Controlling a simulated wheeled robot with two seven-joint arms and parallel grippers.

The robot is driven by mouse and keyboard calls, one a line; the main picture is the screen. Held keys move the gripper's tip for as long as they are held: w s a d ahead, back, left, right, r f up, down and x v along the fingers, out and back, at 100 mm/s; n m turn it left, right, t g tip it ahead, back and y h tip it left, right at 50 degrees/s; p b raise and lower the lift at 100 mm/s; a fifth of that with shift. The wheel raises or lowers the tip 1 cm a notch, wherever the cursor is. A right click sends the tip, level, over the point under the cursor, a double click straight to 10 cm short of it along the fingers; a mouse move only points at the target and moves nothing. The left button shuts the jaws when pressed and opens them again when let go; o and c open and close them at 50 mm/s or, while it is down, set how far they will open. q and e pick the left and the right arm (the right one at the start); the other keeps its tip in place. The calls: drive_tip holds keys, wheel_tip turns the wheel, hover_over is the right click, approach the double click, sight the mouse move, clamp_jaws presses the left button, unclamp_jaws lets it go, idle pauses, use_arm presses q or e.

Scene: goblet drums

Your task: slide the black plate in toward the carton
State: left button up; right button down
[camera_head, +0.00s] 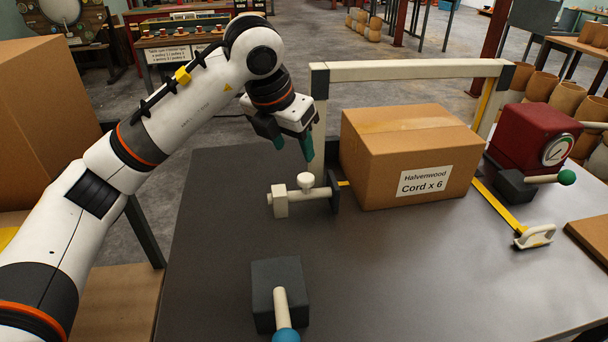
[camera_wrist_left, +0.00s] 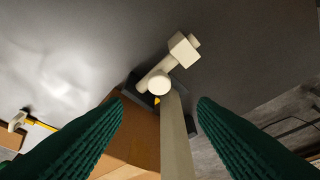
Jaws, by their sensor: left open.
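The black plate (camera_head: 335,192) stands upright at the end of a cream rod with a round knob (camera_head: 306,180), just left of the carton (camera_head: 408,165). A short stretch of yellow strip shows between plate and carton, so they look slightly apart. My left gripper (camera_head: 294,148) hangs above and slightly left of the knob, open and empty. In the left wrist view the knob (camera_wrist_left: 160,83) lies between the open teal fingers, farther away, and the carton (camera_wrist_left: 135,140) is below it. The plate is partly hidden there by the knob and a pale bar. My right gripper is not in view.
A cream frame (camera_head: 410,70) arches behind the carton. A red dial box (camera_head: 530,135) with a green-knobbed lever stands at the right, beside a yellow tape with a pale end hook (camera_head: 534,236). A dark block (camera_head: 277,285) with a blue-knobbed lever stands in front. The front middle table is clear.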

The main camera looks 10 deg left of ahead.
sight(306, 177)
use_arm(q)
drive_tip(key=b+x, duration=0.1)
drive_tip(key=x, duration=0.8)
drive_tip(key=shift+w+d+f, duration=0.1)
drive_tip(key=shift+w+f, duration=0.05)
drive_tip(key=shift+f, duration=0.1)
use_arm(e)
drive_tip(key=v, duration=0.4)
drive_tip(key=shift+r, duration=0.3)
use_arm(q)
drive_tip(key=shift+c, duration=0.3)
